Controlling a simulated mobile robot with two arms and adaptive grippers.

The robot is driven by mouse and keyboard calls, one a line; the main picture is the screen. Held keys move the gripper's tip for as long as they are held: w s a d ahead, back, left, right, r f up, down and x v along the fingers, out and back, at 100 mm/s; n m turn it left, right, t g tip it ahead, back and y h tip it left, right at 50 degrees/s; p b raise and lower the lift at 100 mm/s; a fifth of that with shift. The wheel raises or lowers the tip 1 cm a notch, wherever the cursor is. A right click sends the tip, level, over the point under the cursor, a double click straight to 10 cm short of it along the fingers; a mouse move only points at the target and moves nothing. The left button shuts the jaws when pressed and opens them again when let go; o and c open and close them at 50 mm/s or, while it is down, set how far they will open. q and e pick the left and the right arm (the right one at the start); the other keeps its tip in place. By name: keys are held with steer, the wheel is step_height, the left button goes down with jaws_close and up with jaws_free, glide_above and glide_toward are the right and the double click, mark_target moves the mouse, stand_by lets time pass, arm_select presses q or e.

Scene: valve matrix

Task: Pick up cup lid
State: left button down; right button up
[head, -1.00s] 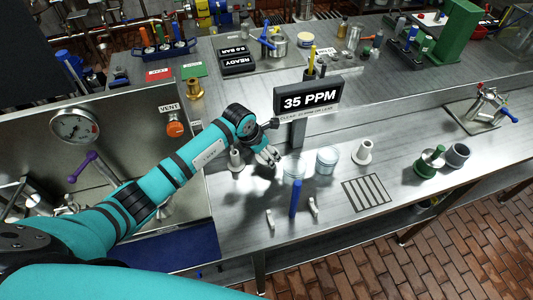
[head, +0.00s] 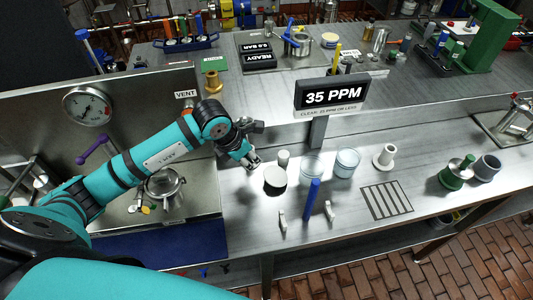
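No part is labelled as the cup lid. A pale disc (head: 275,178) with a darker edge is on the steel bench just right of my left gripper, and a short white stem (head: 283,158) shows behind it. I cannot tell whether they are one tilted piece. A similar flanged piece (head: 384,156) stands upright to the right. Two clear cups (head: 311,170) (head: 346,163) stand between them. My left gripper (head: 253,163) points down over the bench beside the disc. Its finger gap and any contact are too small to judge. My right gripper is out of view.
The 35 PPM sign (head: 332,96) stands on a post behind the cups. A blue upright rod (head: 311,199) and small white posts stand in front. A slotted grate (head: 386,200) lies to the right. A steel panel (head: 125,110) with gauge is at left.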

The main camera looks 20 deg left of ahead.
arm_select(q)
steer(key=s+a, duration=0.1)
steer(key=s+a+b, duration=0.1)
steer(key=s, duration=0.1)
steer(key=s+a, duration=0.1)
steer(key=s, duration=0.1)
steer(key=shift+s+a+f+b, duration=0.1)
steer(key=shift+a+f+b, duration=0.05)
steer(key=shift+b, duration=0.25)
steer(key=shift+s+a, duration=0.2)
steer(key=shift+s, duration=0.2)
steer(key=c, duration=2)
jaws_free()
steer(key=shift+c, duration=0.2)
steer(key=o, duration=1.6)
